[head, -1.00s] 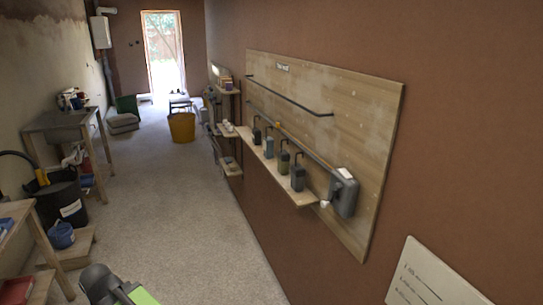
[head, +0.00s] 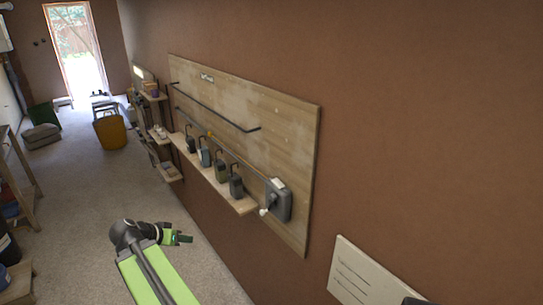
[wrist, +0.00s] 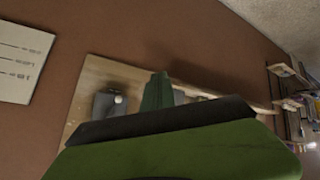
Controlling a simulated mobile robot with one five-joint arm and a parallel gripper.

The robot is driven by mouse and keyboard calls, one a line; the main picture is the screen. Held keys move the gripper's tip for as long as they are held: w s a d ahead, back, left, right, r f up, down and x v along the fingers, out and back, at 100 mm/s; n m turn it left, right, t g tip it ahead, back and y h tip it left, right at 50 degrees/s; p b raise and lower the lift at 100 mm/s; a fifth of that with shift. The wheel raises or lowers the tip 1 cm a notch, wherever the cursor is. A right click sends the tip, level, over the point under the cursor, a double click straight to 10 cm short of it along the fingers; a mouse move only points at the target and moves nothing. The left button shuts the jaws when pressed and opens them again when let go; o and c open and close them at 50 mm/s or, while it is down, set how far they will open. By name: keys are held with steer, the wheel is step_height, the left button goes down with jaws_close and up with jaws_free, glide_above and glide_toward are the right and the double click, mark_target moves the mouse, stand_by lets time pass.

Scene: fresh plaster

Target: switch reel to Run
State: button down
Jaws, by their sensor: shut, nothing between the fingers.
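A grey box (head: 281,203) with a white knob or lever (head: 265,211) is fixed at the lower right of a wooden wall board (head: 290,120). I cannot tell which setting the knob points to, and no lettering on the box is readable. The box also shows in the wrist view (wrist: 103,108), with its pale round knob (wrist: 118,99) facing me. My gripper (head: 186,239) is shut and empty. In the head view it is left of and below the box, apart from the board. In the wrist view its green finger (wrist: 157,92) covers part of the board.
Several dark hanging containers (head: 220,171) line a narrow shelf (head: 240,206) left of the box, below dark rails. A white written sign (head: 365,275) is on the wall at lower right. A yellow bucket (head: 110,132) stands farther back. The floor beside the wall is clear.

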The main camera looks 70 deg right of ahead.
steer(key=s+d+r+m+g+h+p, duration=0.4)
steer(key=s+d+r+m, duration=0.6)
steer(key=s+d+r, duration=0.7)
step_height(320, 180, up, 3)
steer(key=shift+f+g+p, duration=0.1)
steer(key=shift+g+p, duration=0.5)
steer(key=shift+p, duration=0.5)
steer(key=b, duration=0.3)
glide_above(278, 184)
steer(key=w, duration=0.2)
steer(key=f, duration=0.3)
steer(key=shift+s+a, duration=0.25)
steer(key=shift+a, duration=0.1)
steer(key=f+b, duration=0.2)
steer(key=f, duration=0.1)
steer(key=shift+w+b, duration=0.35)
steer(key=shift+b, duration=0.05)
steer(key=shift+w+f+b, duration=0.1)
steer(key=shift+f+b, duration=0.1)
steer(key=shift+b, duration=0.1)
